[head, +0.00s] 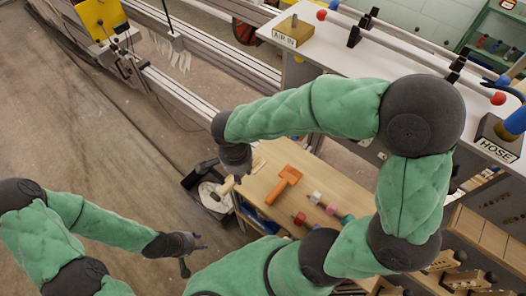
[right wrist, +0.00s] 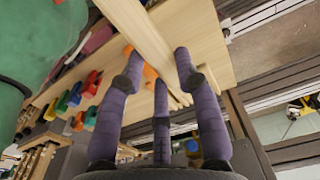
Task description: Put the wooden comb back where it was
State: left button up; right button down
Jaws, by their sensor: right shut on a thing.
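The wooden comb (right wrist: 143,32) is a pale, flat wooden piece in the right wrist view. It runs from the top edge down between the purple fingers of my right gripper (right wrist: 165,75), which is shut on it. In the head view my right gripper (head: 235,163) is over the left end of the wooden table (head: 258,187), and a small pale part of the comb (head: 226,186) shows just below it. The rest of the comb is hidden there. My left gripper (head: 187,252) is empty at lower left, its fingers spread apart, away from the comb.
An orange tool (head: 284,184) and several colored-ended items (head: 315,198) lie on the table. A black bin (head: 203,196) with pale contents stands at its left end. A long metal rail frame (head: 178,92) runs behind. A white bench (head: 340,57) stands at upper right. Floor is open at left.

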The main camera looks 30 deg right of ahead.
jog(key=w+d+f+b, duration=0.3)
jog(key=w+d+f, duration=0.1)
jog(key=d, duration=0.4)
jog(key=b, duration=0.1)
send_over(266, 165)
jog(key=f, duration=0.3)
jog(key=a+f, duration=0.1)
jog(key=shift+s+f, duration=0.2)
jog(key=shift+f, duration=0.2)
jog(key=f+b, duration=0.1)
jog(key=f, duration=0.1)
jog(key=f+b, duration=0.1)
jog(key=f, duration=0.1)
jog(key=shift+w+d+f+b, duration=0.1)
jog(key=shift+w+d+b, duration=0.1)
jog(key=shift+d+b, duration=0.2)
jog(key=shift+f, duration=0.1)
jog(key=c, duration=0.9)
grip_release()
jog(key=shift+r, duration=0.2)
